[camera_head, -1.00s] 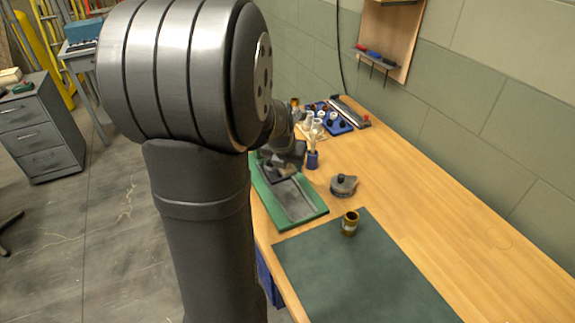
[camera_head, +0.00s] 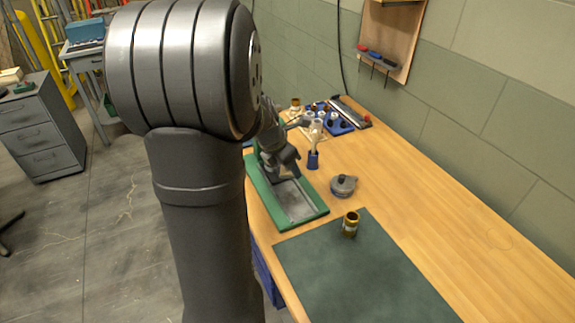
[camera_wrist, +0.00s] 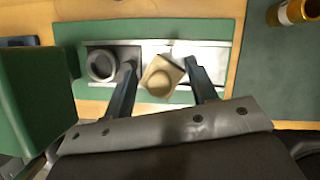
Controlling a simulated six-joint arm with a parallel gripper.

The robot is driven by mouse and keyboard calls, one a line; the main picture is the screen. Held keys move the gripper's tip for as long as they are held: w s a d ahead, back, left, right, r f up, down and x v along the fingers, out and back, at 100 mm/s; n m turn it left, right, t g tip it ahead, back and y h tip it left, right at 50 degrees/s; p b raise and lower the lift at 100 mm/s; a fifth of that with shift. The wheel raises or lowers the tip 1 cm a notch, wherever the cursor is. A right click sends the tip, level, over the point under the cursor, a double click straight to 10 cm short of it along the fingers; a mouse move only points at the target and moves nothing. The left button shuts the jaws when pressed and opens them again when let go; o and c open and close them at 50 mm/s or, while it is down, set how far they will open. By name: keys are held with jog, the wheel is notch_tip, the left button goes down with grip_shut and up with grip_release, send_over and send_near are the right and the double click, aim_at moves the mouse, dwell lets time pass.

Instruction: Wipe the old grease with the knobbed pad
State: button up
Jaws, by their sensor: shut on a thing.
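My gripper (camera_head: 283,172) is over the green board (camera_head: 312,222) with its long sunken grey plate (camera_head: 300,207). In the wrist view, the beige knobbed pad (camera_wrist: 160,78) is between my fingers (camera_wrist: 160,85), which are shut on it; it sits tilted, with one dark edge. Below it the green board (camera_wrist: 150,30) holds the plate, bright and shiny on the right (camera_wrist: 216,62) and darker on the left. I cannot tell which marks are old grease, or whether the pad touches the plate.
A brown jar (camera_head: 350,226) stands on the dark green mat (camera_head: 362,280). A grey lidded round pot (camera_head: 343,186) and a blue holder (camera_head: 313,160) stand right of the board. A tall green block (camera_wrist: 35,95) fills the wrist view's left. The bench's right side (camera_head: 440,200) is clear.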

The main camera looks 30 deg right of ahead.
aim_at(293, 191)
jog(key=shift+d+m+g, duration=0.1)
jog(key=shift+m+g, duration=0.5)
jog(key=shift+m, duration=0.7)
jog(key=shift+f, duration=3.6)
jog(key=shift+o, duration=0.3)
jog(key=shift+s+f, duration=0.4)
jog(key=shift+s, duration=1)
jog(key=shift+c, duration=0.6)
jog(key=shift+s, duration=0.65)
jog(key=w, duration=0.2)
jog(key=shift+w, duration=0.3)
jog(key=shift+w+r, duration=0.15)
jog(key=shift+w, duration=0.55)
jog(key=shift+w+r, duration=0.1)
jog(key=shift+r, duration=3.9)
